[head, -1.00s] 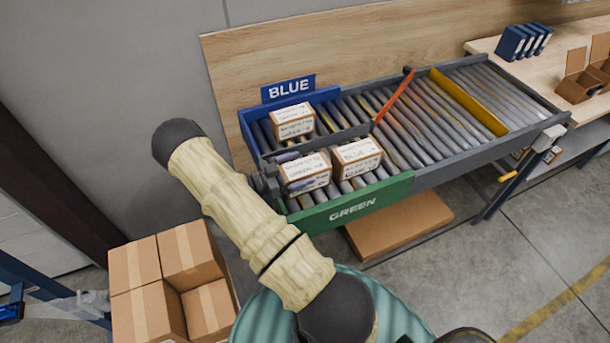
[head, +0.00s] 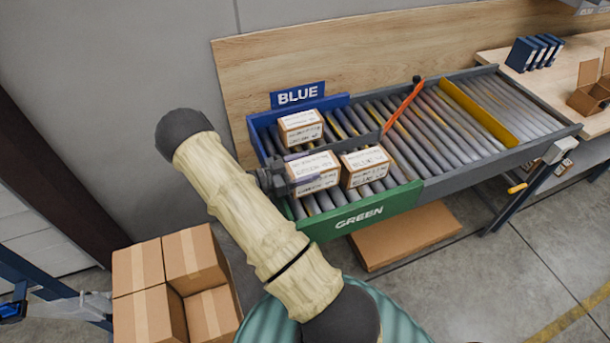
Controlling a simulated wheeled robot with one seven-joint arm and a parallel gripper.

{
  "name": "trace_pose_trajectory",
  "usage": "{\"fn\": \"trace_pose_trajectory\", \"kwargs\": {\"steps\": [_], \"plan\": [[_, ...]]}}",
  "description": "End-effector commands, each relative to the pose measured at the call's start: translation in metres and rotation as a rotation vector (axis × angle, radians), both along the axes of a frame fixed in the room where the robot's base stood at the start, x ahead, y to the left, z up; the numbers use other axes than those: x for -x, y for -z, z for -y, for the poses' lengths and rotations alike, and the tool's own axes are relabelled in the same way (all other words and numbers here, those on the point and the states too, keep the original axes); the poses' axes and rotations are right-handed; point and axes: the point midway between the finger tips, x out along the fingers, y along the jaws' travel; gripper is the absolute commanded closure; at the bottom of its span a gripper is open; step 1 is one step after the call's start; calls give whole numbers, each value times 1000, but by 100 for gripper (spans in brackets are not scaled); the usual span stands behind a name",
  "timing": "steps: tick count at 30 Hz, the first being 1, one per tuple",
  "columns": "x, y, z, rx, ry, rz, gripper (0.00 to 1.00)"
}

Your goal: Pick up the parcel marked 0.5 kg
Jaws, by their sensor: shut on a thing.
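Three white-topped cardboard parcels with printed labels are at the left end of the roller conveyor. My gripper (head: 300,172) is shut on the front left parcel (head: 316,178), with its fingers along the parcel's sides. This parcel appears slightly raised, but the gap beneath it is hard to see. The front right parcel (head: 366,168) sits just to its right on the rollers of the green lane. The back parcel (head: 301,128) sits in the blue lane. The label print is too small to read a weight on any parcel.
A green wall (head: 360,216) marked GREEN edges the front lane, and a blue sign (head: 298,95) marks the back lane. An orange bar (head: 403,105) and a yellow bar (head: 480,112) cross the rollers. Stacked cartons (head: 165,285) stand at lower left. The rollers at right are clear.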

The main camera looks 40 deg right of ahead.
Motion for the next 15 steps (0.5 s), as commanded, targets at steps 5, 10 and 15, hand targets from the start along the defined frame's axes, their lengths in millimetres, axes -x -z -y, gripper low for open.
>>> {"fn": "trace_pose_trajectory", "kwargs": {"steps": [5, 10, 15], "plan": [[0, -30, 0, 2, 0, 5, 76], [0, -53, 0, 2, 0, 3, 76], [0, -63, 0, 2, 0, 0, 76]]}}
